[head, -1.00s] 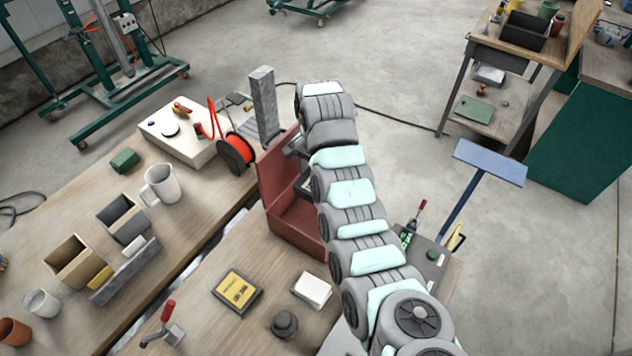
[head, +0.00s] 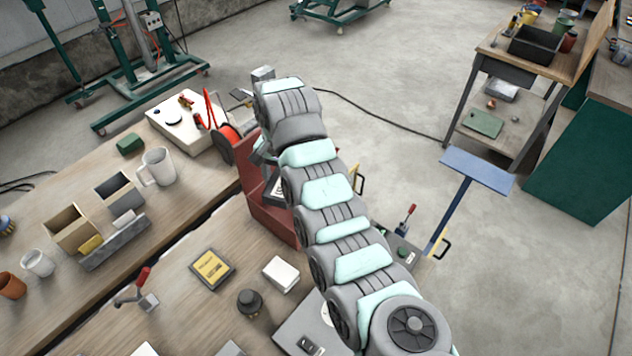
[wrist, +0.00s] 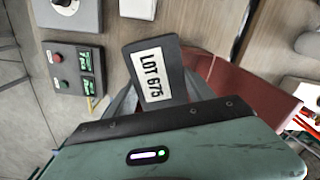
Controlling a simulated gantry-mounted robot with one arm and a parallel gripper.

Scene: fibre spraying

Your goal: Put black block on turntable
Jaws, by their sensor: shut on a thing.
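In the head view the block (head: 278,190) shows only as a small dark patch with a pale label beside the red bracket, and my arm hides most of the gripper.
The red bracket (head: 270,213) stands close to the gripper. A yellow-labelled dark block (head: 211,267), a white block (head: 281,273) and a black knob (head: 249,303) lie on the near bench. A button box (wrist: 74,69) is at the left of the wrist view.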

